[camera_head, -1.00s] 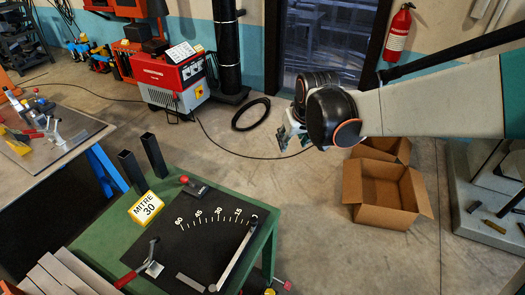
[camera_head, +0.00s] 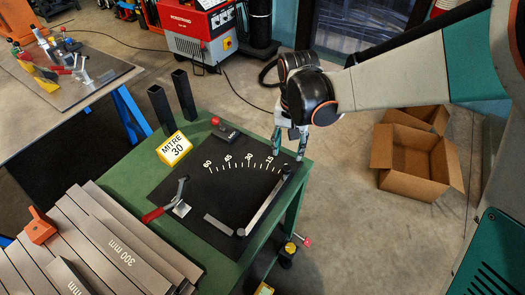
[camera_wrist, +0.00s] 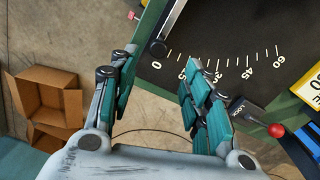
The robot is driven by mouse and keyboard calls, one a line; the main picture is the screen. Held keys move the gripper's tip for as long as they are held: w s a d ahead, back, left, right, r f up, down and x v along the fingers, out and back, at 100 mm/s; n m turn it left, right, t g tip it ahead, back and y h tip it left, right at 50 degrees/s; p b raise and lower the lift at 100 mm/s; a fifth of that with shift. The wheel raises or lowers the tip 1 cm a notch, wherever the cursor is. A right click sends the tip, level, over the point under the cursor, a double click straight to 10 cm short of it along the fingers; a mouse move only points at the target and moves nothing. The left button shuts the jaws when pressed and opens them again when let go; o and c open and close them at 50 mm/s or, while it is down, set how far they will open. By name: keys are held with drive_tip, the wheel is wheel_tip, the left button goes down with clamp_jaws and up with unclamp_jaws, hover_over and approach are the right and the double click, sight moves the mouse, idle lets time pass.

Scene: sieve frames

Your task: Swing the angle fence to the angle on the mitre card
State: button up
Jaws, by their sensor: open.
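The angle fence (camera_head: 264,203) is a grey bar on the black protractor plate (camera_head: 217,191), lying along the right end of the scale, near 0. Its dark end knob (camera_head: 287,169) also shows in the wrist view (camera_wrist: 158,47). The yellow mitre card (camera_head: 174,149) reads MITRE 30. A lock lever with a red knob (camera_head: 215,121) sits behind the scale, labelled LOCK in the wrist view (camera_wrist: 240,106). My gripper (camera_head: 289,154) is open and empty above the fence's knob end. In the wrist view the knob appears between and just beyond my fingertips (camera_wrist: 153,64), apparently not touched.
A toggle clamp with a red handle (camera_head: 155,214) stands left of the fence pivot. Two dark square posts (camera_head: 172,102) rise behind the card. Grey metal bars (camera_head: 105,245) lie at the front left. Cardboard boxes (camera_head: 415,160) sit on the floor right of the green table (camera_head: 221,259).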

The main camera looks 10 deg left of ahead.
sight(286, 168)
wheel_tip(286, 168, down, 9)
drive_tip(key=b, duration=0.3)
drive_tip(key=shift+w+f, duration=0.15)
drive_tip(key=shift+f, duration=0.05)
clamp_jaws()
